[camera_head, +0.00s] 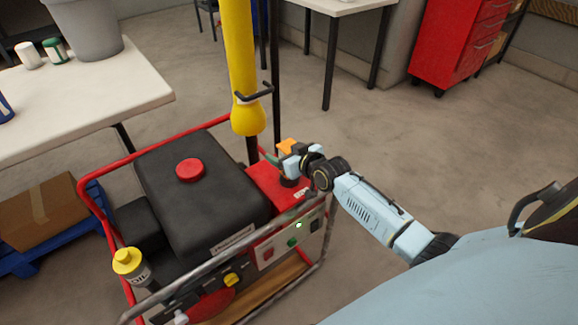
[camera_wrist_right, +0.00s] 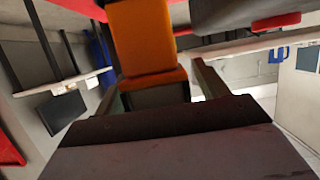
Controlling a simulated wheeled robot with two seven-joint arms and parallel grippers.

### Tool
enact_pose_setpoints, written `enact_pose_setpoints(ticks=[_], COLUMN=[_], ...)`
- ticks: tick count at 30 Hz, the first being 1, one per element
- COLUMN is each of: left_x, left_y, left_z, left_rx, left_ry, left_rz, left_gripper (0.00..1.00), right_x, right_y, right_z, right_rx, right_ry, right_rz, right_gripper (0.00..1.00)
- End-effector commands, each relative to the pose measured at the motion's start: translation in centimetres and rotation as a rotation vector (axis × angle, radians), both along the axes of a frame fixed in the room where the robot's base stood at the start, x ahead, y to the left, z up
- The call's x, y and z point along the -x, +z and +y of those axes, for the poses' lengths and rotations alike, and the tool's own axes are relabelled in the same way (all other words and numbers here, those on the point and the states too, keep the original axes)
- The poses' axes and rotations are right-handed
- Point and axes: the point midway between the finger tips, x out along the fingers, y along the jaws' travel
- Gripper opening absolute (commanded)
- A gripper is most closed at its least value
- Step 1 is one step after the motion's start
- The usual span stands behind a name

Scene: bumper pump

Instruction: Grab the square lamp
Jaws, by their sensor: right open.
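The square lamp appears to be the small orange block (camera_head: 288,146) at the right end of the red-framed generator (camera_head: 185,170), in the head view. In the right wrist view the orange block (camera_wrist_right: 147,40) stands large, with a dark part below it. My right gripper (camera_head: 291,161) is at the block and partly hides it. In the wrist view its open fingers (camera_wrist_right: 160,88) lie on either side of the block's lower part. I cannot tell whether they touch it. My left gripper is not in view.
A yellow tube (camera_head: 242,70) stands upright behind the generator. A yellow-capped oil bottle (camera_head: 130,264) is at its left. A white table (camera_head: 80,105) is at the left, with a cardboard box (camera_head: 40,215) below. The floor right of the generator is clear; a red cabinet (camera_head: 455,45) stands behind.

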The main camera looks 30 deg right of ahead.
Motion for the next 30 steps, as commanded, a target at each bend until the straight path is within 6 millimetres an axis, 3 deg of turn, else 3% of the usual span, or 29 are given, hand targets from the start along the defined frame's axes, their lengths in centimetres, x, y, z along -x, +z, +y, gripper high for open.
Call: enact_pose_setpoints(ticks=[3, 17, 30], left_x=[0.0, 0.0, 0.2], left_y=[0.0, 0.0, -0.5], left_z=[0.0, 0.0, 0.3], left_rx=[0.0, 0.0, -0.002], left_ry=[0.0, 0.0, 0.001], left_rz=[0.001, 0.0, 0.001], left_gripper=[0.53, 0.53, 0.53], right_x=[0.0, 0.0, 0.0], right_y=[0.0, 0.2, 1.1], right_z=[0.0, 0.0, 0.0], right_rx=[0.0, 0.0, 0.001], right_ry=[0.0, 0.0, 0.0], right_rz=[0.0, -0.004, -0.004], right_gripper=[0.73, 0.13, 0.11])
